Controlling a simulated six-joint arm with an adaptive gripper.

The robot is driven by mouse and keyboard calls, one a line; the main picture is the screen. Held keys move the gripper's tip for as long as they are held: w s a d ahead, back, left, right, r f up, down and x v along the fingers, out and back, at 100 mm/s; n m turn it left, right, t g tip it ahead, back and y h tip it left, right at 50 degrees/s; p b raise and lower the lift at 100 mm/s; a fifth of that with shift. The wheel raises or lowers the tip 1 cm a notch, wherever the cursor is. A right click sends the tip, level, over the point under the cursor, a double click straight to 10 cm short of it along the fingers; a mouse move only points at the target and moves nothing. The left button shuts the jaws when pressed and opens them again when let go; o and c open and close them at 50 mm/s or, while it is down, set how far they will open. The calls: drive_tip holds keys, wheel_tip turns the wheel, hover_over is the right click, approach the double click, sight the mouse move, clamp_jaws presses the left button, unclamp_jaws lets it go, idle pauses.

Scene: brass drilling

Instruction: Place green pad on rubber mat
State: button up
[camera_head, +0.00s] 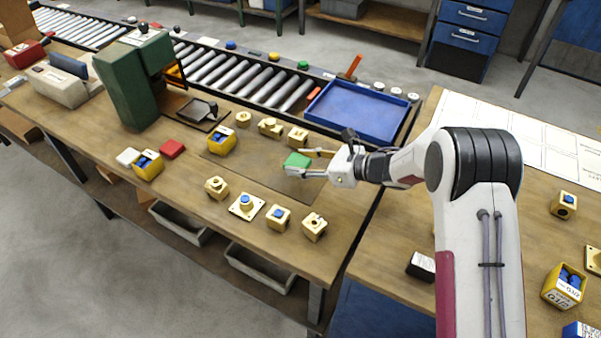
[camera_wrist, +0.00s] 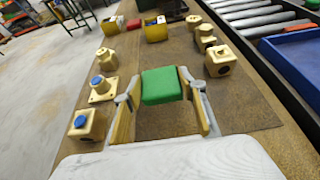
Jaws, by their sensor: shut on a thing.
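The green pad (camera_head: 297,161) is a small green block. My gripper (camera_head: 308,164) is shut on it, with one finger on each side. In the wrist view the green pad (camera_wrist: 162,86) sits between the two fingertips. The rubber mat (camera_head: 337,193) is a thin, dark brown sheet on the bench, beneath and around the pad. In the wrist view the mat (camera_wrist: 240,112) spreads out under the gripper. I cannot tell whether the pad touches the mat or is held a little above it.
Several brass parts stand along the mat's near and far sides, such as the blue-centred flange (camera_head: 246,206). A yellow bin (camera_head: 222,141) and a red pad (camera_head: 171,149) are to the left. A blue tray (camera_head: 357,111) lies behind. The mat's middle is clear.

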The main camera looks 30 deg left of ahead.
sight(302, 181)
drive_tip(key=shift+f, duration=0.6)
drive_tip(key=shift+f, duration=1.85)
drive_tip(key=shift+f, duration=0.1)
drive_tip(key=o, duration=1.1)
drive_tip(key=shift+o, duration=0.2)
